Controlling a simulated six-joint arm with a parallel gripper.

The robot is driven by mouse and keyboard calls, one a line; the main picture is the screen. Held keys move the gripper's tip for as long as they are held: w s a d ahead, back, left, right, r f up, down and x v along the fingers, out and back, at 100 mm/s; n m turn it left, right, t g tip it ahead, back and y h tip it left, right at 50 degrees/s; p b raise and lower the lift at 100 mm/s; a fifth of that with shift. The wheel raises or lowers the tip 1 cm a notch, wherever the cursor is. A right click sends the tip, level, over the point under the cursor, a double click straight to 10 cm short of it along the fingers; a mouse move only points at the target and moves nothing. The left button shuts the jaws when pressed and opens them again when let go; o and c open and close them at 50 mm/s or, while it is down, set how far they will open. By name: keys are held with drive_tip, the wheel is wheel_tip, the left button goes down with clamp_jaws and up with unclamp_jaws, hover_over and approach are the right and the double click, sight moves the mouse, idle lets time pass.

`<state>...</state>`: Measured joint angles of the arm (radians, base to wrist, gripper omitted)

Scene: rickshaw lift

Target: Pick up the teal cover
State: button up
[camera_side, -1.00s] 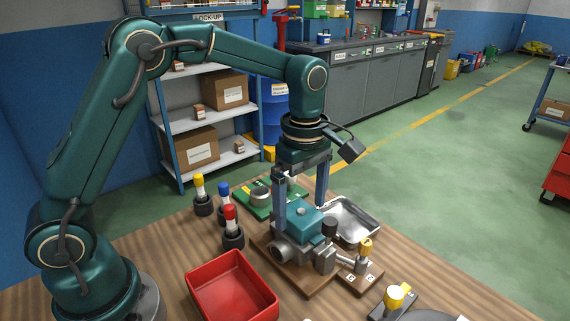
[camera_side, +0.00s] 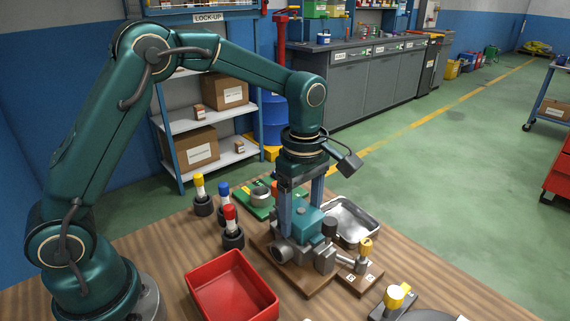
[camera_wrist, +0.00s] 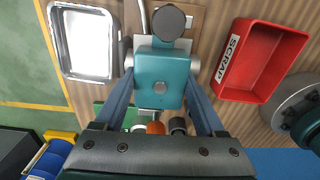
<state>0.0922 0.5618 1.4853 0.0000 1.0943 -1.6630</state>
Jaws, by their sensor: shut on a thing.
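The teal cover (camera_side: 307,221) sits on top of a grey metal body (camera_side: 290,250) mounted on a wooden board (camera_side: 308,285) on the bench. My gripper (camera_side: 301,214) points straight down over it, with its blue fingers on either side of the cover. In the wrist view the teal cover (camera_wrist: 161,78) lies between the two fingers of my gripper (camera_wrist: 160,88), which are shut on its sides. A round grey knob or bolt shows on the cover's top. The cover appears still seated on the body; I cannot see any gap beneath it.
A red scrap bin (camera_side: 232,288) stands at the front left, and a silver metal tray (camera_side: 352,218) is close behind on the right. Yellow-, blue- and red-topped holders (camera_side: 232,228) stand left of the body.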

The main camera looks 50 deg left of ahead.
wheel_tip(320, 180, up, 10)
drive_tip(key=shift+a+f, duration=0.1)
drive_tip(key=shift+f, duration=0.1)
drive_tip(key=s+a+r+m, duration=0.3)
drive_tip(key=a+r+m, duration=0.1)
drive_tip(key=a+m, duration=0.25)
drive_tip(key=n, duration=0.7)
hover_over(301, 212)
wheel_tip(301, 212, down, 4)
drive_tip(key=shift+r+m, duration=0.15)
drive_tip(key=shift+m, duration=0.1)
idle(0.9)
